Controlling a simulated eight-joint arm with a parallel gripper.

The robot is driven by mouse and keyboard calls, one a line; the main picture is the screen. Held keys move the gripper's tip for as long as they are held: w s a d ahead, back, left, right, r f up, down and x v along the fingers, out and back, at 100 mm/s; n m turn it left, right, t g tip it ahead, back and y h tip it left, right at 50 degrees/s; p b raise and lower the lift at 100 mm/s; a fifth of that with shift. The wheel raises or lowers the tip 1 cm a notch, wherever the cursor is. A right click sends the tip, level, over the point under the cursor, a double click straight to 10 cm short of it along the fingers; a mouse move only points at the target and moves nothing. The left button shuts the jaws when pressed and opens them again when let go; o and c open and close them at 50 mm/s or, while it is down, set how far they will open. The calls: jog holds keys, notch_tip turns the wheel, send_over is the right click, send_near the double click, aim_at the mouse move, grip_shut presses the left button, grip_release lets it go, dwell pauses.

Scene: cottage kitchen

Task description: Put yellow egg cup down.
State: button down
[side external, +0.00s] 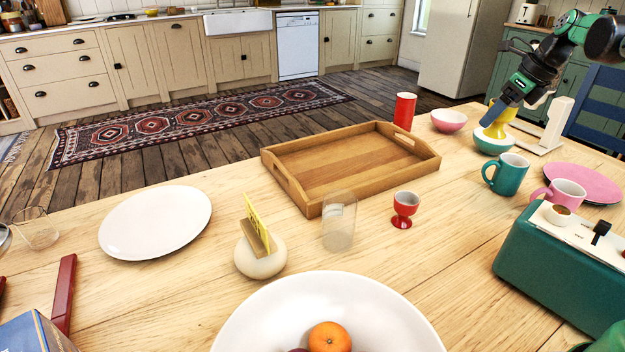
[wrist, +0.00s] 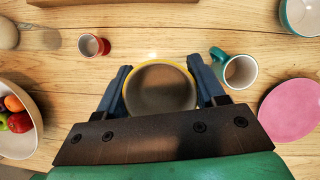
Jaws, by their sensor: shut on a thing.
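The yellow egg cup (side external: 498,122) is between the fingers of my gripper (side external: 494,114) at the right of the side external view. In the wrist view, the egg cup (wrist: 160,64) shows its round yellow rim and dark inside from above. The two blue fingers of my gripper (wrist: 160,78) press on its left and right sides. It looks upright and held above the table (side external: 440,240). In the side external view its lower part overlaps a teal bowl (side external: 491,145); the wrist view shows this bowl (wrist: 303,14) well apart from it.
In the wrist view, a teal mug (wrist: 241,72) stands close right of the cup, with a pink plate (wrist: 290,112) beyond. A red egg cup (wrist: 91,45) is at left, and a fruit bowl (wrist: 37,118) farther left. Bare wood lies between red egg cup and mug.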

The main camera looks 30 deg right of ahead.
notch_tip(320, 180, up, 2)
jog(key=shift+w+a+r+n, duration=0.1)
jog(key=shift+a+r+n, duration=0.05)
jog(key=shift+a+n, duration=0.15)
jog(key=a+f+n+g+y, duration=0.15)
jog(key=a+f+n, duration=0.35)
jog(key=a, duration=1.4)
jog(key=a+f+n+g+y, duration=0.1)
jog(key=a+f+n+g, duration=0.4)
jog(key=a, duration=1.4)
jog(key=a+f+n+t+y, duration=0.15)
jog(key=a+n, duration=0.65)
jog(key=a, duration=1.2)
jog(key=shift+g, duration=0.4)
jog(key=f, duration=0.5)
jog(key=w+f, duration=0.1)
jog(key=f, duration=0.2)
